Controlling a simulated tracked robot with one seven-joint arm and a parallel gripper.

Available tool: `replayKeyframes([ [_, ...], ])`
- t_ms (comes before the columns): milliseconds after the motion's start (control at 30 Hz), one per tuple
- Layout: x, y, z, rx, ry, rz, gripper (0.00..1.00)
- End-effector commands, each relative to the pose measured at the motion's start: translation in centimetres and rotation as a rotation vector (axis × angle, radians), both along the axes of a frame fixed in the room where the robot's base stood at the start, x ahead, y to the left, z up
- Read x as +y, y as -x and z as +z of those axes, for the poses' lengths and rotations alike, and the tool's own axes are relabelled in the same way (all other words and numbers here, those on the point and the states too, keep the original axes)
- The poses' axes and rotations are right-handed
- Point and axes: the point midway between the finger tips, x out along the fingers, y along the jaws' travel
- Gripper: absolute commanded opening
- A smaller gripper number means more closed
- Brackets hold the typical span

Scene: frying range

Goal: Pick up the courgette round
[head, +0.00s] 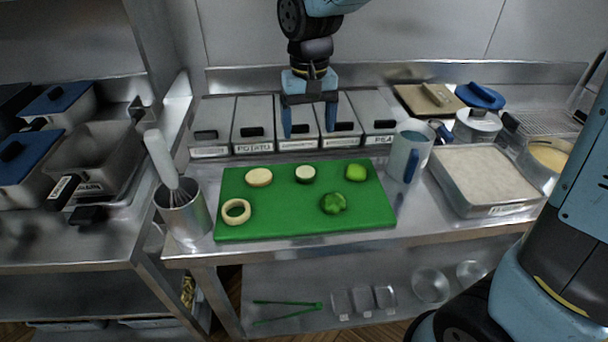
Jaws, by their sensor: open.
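The courgette round (305,174), pale on top with a dark green rim, lies flat near the back middle of the green cutting board (285,228). My gripper (309,132) points down with its two blue fingers apart and nothing between them. In the head view it appears above the courgette round, in front of the labelled bins, and does not touch the round. Its exact height over the board is hard to tell.
A pale slice (258,177), a pale ring (236,211), a light green piece (356,172) and a green pepper-like piece (333,204) share the board. A whisk pot (185,215) stands left, a jug (408,152) and white-filled tray (487,178) right. Lidded bins (252,125) line the back.

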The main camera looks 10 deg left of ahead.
Motion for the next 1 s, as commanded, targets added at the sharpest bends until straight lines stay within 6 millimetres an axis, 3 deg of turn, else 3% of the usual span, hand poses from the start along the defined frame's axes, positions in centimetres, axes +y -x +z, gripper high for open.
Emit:
replayKeyframes([
  [300,0.0,0.1,-5.5,0.002,0.002,0.001,0.84],
  [667,0.1,0.1,-8.1,0.002,0.002,0.001,0.84],
  [1000,0.5,0.4,-12.2,0.002,0.002,0.001,0.84],
])
